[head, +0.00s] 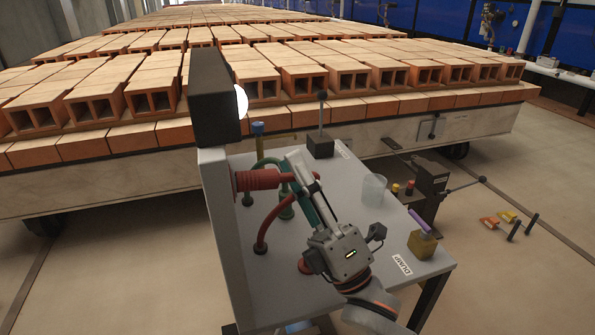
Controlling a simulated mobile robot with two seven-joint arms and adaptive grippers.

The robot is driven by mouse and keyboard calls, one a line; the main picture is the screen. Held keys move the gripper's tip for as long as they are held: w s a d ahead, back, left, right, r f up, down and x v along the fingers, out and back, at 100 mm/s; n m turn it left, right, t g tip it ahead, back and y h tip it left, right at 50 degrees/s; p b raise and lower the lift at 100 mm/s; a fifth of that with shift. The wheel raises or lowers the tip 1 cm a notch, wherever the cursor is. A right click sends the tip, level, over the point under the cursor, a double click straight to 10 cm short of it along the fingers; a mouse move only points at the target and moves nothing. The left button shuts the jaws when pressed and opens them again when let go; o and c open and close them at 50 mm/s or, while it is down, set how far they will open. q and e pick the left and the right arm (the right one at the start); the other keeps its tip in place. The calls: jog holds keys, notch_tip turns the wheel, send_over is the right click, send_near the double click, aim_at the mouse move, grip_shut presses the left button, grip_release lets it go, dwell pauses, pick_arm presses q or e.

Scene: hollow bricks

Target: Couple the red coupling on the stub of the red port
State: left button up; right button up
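The red coupling (262,179) is a ribbed red cylinder lying level against the inner side of the upright grey panel (219,230). The red port and its stub are hidden or cannot be told apart from it, so I cannot tell whether it is seated. A red hose (264,232) curves up from the table toward the coupling's right end. My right gripper (296,170) reaches in from the lower right, its fingertips at the coupling's right end. The fingers overlap the hose there, and I cannot tell whether they grip. My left gripper is not in view.
Green hoses and a blue-topped post (258,135) stand close behind the coupling. Brick stacks fill the back.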

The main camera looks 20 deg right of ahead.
jog(key=shift+s+d+f, duration=0.15)
jog(key=shift+s+f, duration=0.15)
jog(key=shift+f, duration=0.25)
jog(key=v, duration=1)
jog(key=shift+s+d+f, duration=0.15)
jog(key=shift+s+f, duration=0.05)
jog(key=shift+s, duration=0.15)
